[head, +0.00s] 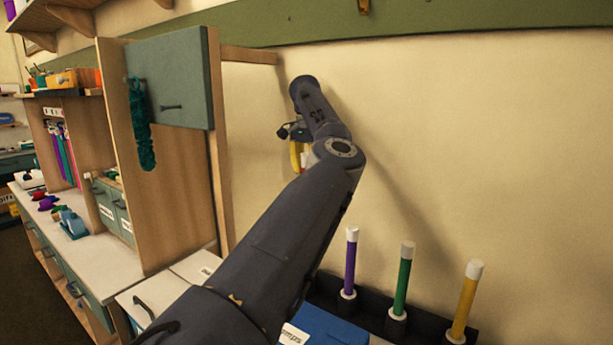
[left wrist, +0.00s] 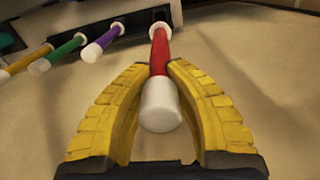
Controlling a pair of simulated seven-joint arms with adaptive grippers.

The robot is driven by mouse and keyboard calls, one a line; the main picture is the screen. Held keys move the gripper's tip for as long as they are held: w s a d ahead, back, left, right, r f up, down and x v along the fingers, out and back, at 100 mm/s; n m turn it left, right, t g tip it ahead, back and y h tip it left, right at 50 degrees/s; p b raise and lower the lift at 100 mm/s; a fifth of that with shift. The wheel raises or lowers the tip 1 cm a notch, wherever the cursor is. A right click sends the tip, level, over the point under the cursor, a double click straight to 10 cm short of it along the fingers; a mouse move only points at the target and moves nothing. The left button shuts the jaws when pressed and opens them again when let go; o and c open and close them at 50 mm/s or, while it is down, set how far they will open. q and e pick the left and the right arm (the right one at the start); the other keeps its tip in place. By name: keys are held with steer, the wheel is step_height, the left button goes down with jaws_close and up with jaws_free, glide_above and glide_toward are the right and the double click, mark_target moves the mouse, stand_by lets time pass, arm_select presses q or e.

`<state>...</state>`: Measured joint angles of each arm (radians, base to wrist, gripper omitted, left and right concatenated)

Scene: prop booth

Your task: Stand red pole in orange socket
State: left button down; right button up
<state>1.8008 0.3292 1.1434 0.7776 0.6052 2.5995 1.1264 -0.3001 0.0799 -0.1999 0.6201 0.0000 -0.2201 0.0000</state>
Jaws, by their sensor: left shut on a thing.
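The red pole (left wrist: 160,53) has white ends and lies between the yellow fingers of my left gripper (left wrist: 160,68) in the left wrist view. The fingers are shut on it, and its near white end points toward the camera. Its far white end overlaps a dark shape at the top; I cannot tell if they touch. In the head view my left gripper (head: 298,155) is mostly hidden behind my arm, up near the wall, with only a bit of the pole showing. I cannot make out an orange socket in either view. My right gripper is not in view.
A dark rack (head: 422,321) holds upright purple (head: 350,262), green (head: 403,282) and yellow (head: 466,303) poles along the wall. A blue lid (head: 325,328) lies in front of it. A wooden cabinet (head: 175,185) with a green door (head: 170,78) stands left of my arm.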

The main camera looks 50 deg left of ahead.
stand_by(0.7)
arm_select(q)
steer(key=s+r+n, duration=0.3)
steer(key=s, duration=1.7)
steer(key=s+d+f+n, duration=0.1)
steer(key=s+d+f, duration=0.1)
steer(key=s+d, duration=0.4)
steer(key=s+d+f+n, duration=0.2)
steer(key=s+d, duration=0.5)
steer(key=d, duration=0.6)
steer(key=shift+s+d, duration=0.25)
steer(key=shift+d, duration=0.05)
